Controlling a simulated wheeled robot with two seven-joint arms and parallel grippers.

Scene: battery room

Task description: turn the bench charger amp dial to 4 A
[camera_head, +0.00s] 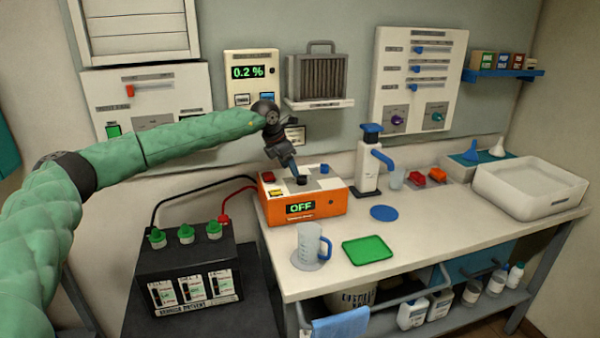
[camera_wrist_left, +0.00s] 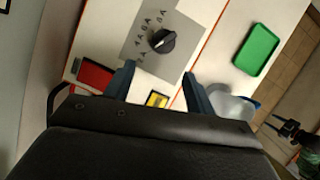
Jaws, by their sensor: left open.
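The orange and white bench charger (camera_head: 325,205) stands at the bench's left end, its green display reading OFF. Its black amp dial (camera_head: 301,181) sits on a grey plate on top. My left gripper (camera_head: 290,165) is over the charger top, close to the dial. Its fingers (camera_wrist_left: 158,76) are open and apart, with the dial beyond their tips and nothing between them. A dark mechanism at the right edge may be my right gripper (camera_wrist_left: 291,132).
A black battery (camera_head: 188,265) with green caps stands left, with red and black cables running to the charger. A measuring jug (camera_head: 309,247), green tray (camera_head: 367,249) and blue disc (camera_head: 384,213) lie nearby. A blue-topped pump dispenser (camera_head: 369,165) stands behind. The bench's front right is clear.

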